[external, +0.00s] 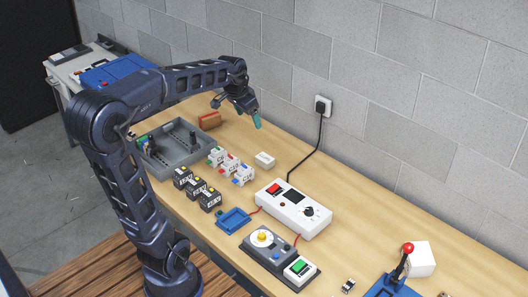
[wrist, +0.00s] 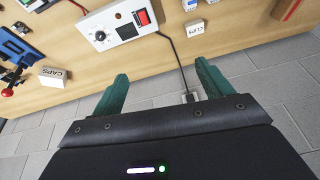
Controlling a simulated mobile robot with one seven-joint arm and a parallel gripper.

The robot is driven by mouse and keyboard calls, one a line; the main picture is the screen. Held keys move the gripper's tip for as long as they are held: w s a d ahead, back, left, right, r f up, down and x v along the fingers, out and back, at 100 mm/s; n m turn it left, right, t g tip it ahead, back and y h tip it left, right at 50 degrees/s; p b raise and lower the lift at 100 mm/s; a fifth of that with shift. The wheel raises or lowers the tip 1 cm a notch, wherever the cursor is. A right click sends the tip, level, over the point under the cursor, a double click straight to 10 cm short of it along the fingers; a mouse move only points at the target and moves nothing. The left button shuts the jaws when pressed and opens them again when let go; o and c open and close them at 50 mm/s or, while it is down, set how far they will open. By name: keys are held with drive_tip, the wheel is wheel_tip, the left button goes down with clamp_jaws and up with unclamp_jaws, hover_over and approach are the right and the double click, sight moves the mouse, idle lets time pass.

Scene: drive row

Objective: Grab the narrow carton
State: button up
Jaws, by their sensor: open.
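Two white cartons are in view, and I cannot tell for sure which one is meant by narrow. The smaller, slimmer carton (external: 264,159) lies on the bench between the white cards and the wall; it also shows near the top of the wrist view (wrist: 195,27). The larger, boxier carton (external: 421,260) stands at the right by the red-knobbed lever, with lettering on its side in the wrist view (wrist: 54,78). My gripper (external: 257,122) is open and empty, in the air above the bench near the wall. Its green fingers (wrist: 162,72) are apart from both cartons.
A white meter box (external: 293,207) with a black cable to the wall socket (external: 322,106) stands mid-bench. A grey tray (external: 176,150), a red-brown block (external: 209,121) and small labelled modules (external: 196,187) are to the left.

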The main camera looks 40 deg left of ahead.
drive_tip(key=w+a+f, duration=0.2)
drive_tip(key=w+a, duration=0.9)
drive_tip(key=m+h, duration=0.1)
approach(209, 115)
drive_tip(key=shift+w+d+f+t, duration=0.1)
drive_tip(key=shift+f+t, duration=0.05)
drive_tip(key=shift+f, duration=0.2)
drive_tip(key=shift+w+d+f+t, duration=0.1)
drive_tip(key=shift+d+f+t, duration=0.05)
drive_tip(key=shift+f, duration=0.2)
drive_tip(key=shift+a+f, duration=0.25)
drive_tip(key=shift+f, duration=0.25)
drive_tip(key=x, duration=1)
drive_tip(key=shift+d, duration=0.15)
drive_tip(key=shift+f, duration=0.15)
drive_tip(key=shift+f, duration=0.2)
